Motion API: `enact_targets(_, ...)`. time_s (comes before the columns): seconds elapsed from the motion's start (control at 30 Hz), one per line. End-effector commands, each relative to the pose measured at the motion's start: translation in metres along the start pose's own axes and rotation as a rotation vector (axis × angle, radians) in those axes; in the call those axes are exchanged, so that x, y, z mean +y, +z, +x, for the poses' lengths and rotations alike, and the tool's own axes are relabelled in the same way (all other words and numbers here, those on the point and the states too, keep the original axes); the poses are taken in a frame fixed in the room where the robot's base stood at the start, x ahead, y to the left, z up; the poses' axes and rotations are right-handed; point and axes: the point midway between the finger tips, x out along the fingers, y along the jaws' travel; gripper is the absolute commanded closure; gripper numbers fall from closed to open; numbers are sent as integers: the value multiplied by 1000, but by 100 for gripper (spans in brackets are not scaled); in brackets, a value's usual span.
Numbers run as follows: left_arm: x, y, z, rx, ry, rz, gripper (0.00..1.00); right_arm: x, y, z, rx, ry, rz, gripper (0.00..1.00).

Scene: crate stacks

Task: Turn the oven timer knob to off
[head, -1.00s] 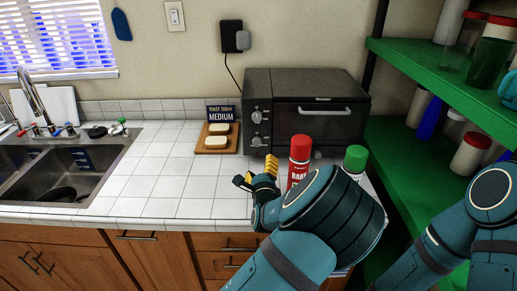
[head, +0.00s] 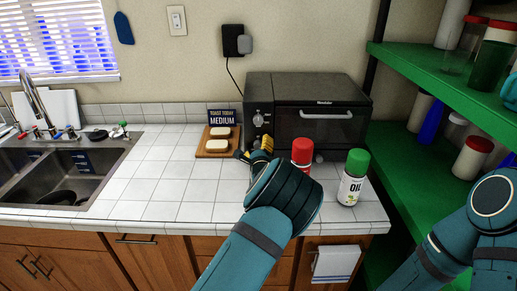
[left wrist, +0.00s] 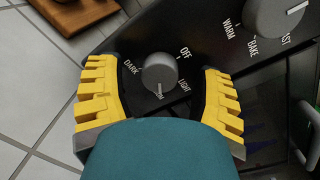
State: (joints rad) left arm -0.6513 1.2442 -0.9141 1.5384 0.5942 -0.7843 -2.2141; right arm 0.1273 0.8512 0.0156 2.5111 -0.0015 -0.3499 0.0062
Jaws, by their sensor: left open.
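The black toaster oven (head: 315,95) stands on the tiled counter. In the left wrist view its grey timer knob (left wrist: 159,72) sits by the words DARK, OFF and LIGHT. OFF is at its upper right; a white mark shows at its lower edge. My left gripper (left wrist: 160,98) is open, with one yellow finger on each side of the knob, apart from it. In the head view the left gripper (head: 257,150) is at the lower part of the oven's control panel and hides the timer knob. My right gripper is out of view.
A second knob (left wrist: 278,12), by WARM, BAKE and TOAST, is close by. A red-capped can (head: 301,152) is beside my left arm, partly hidden. A green-capped oil bottle (head: 351,180) stands right of it. A wooden board (head: 217,148) with bread lies left.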

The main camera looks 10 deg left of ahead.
Motion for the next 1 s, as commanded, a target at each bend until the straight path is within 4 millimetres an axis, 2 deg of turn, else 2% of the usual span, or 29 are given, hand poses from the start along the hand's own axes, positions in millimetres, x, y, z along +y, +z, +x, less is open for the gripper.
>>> enact_targets(0.2, 0, 0, 0, 0, 0, 0, 35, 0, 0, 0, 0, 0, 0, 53)
enact_targets(0.27, 0, 0, 0, 0, 0, 0, 56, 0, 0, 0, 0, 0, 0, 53)
enact_targets(0.3, 0, 0, 0, 0, 0, 0, 70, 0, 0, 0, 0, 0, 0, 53)
enact_targets(0.4, 0, 0, 0, 0, 0, 0, 100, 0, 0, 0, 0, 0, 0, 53)
enact_targets(0.73, 0, 0, 0, 1, 1, -30, 100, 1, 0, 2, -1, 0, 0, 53)
enact_targets(1.0, 0, 0, 0, 8, 9, -178, 100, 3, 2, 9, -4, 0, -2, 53)
